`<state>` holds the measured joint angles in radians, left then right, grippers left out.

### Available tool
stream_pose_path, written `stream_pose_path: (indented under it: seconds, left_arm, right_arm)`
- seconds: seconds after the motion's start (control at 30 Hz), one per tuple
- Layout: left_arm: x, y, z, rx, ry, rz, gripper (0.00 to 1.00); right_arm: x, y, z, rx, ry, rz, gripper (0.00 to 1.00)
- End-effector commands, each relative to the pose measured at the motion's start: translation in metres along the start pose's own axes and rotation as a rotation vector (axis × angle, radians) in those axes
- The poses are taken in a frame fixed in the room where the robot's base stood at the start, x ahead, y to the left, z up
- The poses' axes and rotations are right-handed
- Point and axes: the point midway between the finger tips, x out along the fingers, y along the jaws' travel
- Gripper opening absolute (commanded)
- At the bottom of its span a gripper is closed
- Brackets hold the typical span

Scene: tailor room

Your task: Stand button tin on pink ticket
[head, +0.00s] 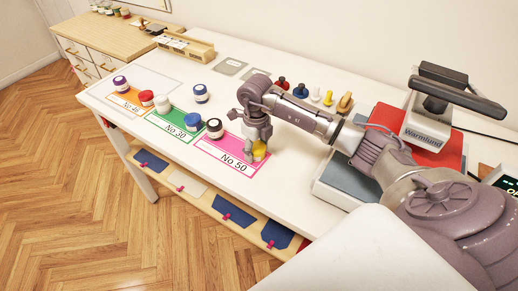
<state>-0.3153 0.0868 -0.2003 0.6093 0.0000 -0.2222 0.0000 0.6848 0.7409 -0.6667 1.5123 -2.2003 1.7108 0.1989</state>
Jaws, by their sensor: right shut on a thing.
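The pink ticket (231,158), marked No 50, lies flat on the white table. My right gripper (257,151) reaches in from the right and points down over the ticket's right end. It is shut on a yellow-topped button tin (260,149), which the fingers partly hide. I cannot tell whether this tin touches the ticket or hangs just above it. A dark-lidded tin (214,129) stands at the pink ticket's left end. My left gripper is not in view.
A green ticket (175,124) and an orange ticket (131,98) lie to the left, with several tins on or near them. A navy-lidded tin (200,93) stands behind.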

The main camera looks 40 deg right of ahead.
Motion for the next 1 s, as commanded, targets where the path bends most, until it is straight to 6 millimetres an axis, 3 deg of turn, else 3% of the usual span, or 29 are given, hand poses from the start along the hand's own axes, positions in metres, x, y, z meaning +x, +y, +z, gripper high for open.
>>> stream_pose_path:
  seconds: [0.23, 0.27, 0.4, 0.77, 0.87, 1.0]
  left_arm:
    - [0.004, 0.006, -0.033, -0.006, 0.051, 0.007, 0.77]
    - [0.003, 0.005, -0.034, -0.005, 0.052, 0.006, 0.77]
    - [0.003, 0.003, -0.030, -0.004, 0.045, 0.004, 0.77]
    - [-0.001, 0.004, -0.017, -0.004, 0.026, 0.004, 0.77]
    - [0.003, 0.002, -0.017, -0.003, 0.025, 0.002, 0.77]
    - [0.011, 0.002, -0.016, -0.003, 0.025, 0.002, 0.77]
  right_arm:
    - [0.006, 0.000, -0.001, -0.001, 0.002, 0.000, 0.19]
    - [0.005, 0.000, -0.001, -0.001, 0.002, 0.000, 0.61]
    - [0.004, 0.000, -0.001, -0.001, 0.002, 0.000, 0.82]
    - [0.000, 0.000, 0.000, -0.001, 0.002, 0.000, 0.82]
    - [-0.008, 0.000, 0.001, -0.002, -0.003, -0.001, 0.82]
    - [-0.033, -0.001, 0.001, -0.002, -0.005, -0.002, 0.82]
